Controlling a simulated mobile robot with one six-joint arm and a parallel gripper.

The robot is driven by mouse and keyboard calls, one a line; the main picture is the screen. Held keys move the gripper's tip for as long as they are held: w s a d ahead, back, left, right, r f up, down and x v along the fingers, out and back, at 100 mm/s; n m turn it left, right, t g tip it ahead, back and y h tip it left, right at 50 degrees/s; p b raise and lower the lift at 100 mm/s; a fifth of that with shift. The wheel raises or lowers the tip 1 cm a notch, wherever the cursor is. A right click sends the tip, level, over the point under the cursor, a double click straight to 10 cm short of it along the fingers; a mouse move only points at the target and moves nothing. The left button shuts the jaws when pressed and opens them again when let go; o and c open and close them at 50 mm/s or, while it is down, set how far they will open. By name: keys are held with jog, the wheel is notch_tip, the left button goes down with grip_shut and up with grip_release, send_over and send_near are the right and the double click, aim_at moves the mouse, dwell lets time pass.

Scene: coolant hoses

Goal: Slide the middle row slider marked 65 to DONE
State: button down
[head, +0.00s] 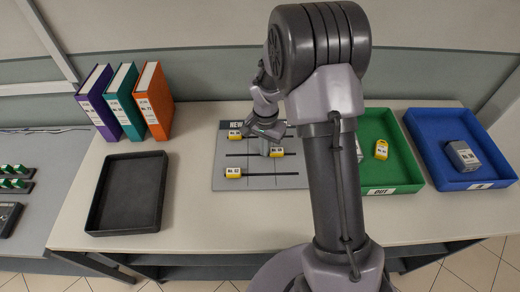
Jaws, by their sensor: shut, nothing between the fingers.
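The grey slider board (225,182) lies flat on the table, with three horizontal slots. Its header reads NEW at the left; the rest is hidden behind my arm. The middle row slider (277,152) is yellow with a white label, too small to read surely, and sits about midway along the visible slot. My gripper (264,149) is shut and empty, pointing down just left of this slider; I cannot tell whether it touches. The top slider (235,134) and bottom slider (233,172) sit near the left end, under NEW. The board's right end is partly hidden.
A black empty tray (105,222) stands at left, with three binders (125,100) behind it. A blue tray (430,145) holds a grey block (462,156). Table in front of the board is clear.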

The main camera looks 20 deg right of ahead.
jog(key=shift+s+d, duration=0.2)
jog(key=shift+d, duration=0.55)
jog(key=shift+w+a, duration=0.15)
jog(key=shift+a, duration=0.55)
jog(key=shift+r, duration=0.15)
notch_tip(320, 180, up, 8)
jog(key=p, duration=0.5)
